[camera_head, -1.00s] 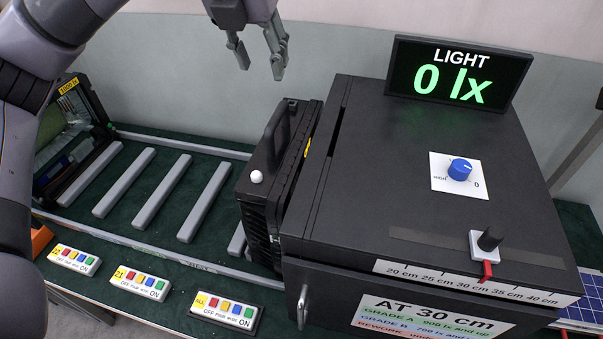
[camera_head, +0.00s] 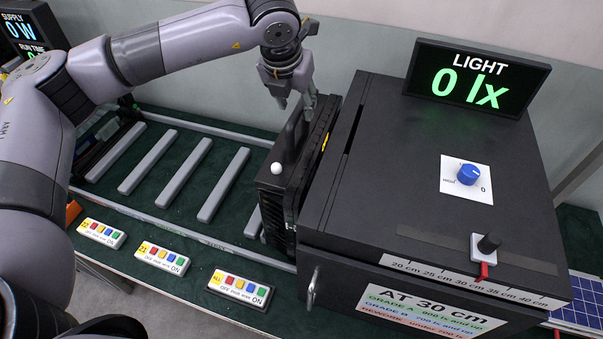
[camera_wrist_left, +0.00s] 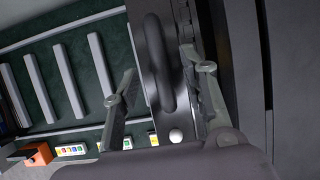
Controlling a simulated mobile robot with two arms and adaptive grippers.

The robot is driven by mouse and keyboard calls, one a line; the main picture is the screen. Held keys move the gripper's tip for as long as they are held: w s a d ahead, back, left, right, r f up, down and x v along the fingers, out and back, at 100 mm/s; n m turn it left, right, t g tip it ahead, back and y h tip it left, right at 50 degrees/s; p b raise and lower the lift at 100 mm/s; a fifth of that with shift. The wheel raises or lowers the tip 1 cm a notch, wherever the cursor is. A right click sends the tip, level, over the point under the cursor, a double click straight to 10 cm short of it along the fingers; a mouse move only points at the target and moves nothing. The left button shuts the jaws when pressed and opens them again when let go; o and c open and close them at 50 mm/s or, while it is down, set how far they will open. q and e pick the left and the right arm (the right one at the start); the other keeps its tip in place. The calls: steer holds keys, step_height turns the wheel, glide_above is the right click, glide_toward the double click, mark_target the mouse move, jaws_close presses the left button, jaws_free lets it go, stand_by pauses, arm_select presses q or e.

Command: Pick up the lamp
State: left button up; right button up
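The lamp (camera_head: 276,214) is a black, ribbed housing with an arched handle on top and a small white knob. It stands upright against the left side of the big black box. In the left wrist view the lamp's handle (camera_wrist_left: 163,65) runs between my two fingers. My left gripper (camera_head: 296,103) is open above the lamp, its fingers on either side of the handle. In the left wrist view the gripper (camera_wrist_left: 158,65) shows gaps beside the handle. It hides part of the handle in the head view. My right gripper is not in view.
The black box (camera_head: 400,190) carries a display (camera_head: 477,76) reading 0 lx, a blue dial (camera_head: 467,174) and a slider (camera_head: 487,246). Grey bars (camera_head: 223,185) lie on the green bench to the left. Several button panels (camera_head: 240,289) line the front edge.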

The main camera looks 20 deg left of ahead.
mark_target(298, 107)
arm_select(q)
steer(key=p+x, duration=0.1)
steer(key=x, duration=0.2)
steer(key=shift+w+f, duration=0.1)
steer(key=shift+f, duration=0.25)
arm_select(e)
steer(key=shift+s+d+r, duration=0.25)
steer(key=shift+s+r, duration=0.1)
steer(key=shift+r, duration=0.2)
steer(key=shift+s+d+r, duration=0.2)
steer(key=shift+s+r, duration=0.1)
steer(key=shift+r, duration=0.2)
arm_select(q)
steer(key=shift+f+b, duration=0.25)
steer(key=shift+b, duration=0.3)
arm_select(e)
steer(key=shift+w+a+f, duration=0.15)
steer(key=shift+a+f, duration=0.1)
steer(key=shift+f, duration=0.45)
arm_select(q)
jaws_close()
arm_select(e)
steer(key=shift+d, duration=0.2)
arm_select(q)
steer(key=shift+w+r, duration=0.2)
steer(key=shift+r, duration=0.2)
steer(key=shift+w+f, duration=0.1)
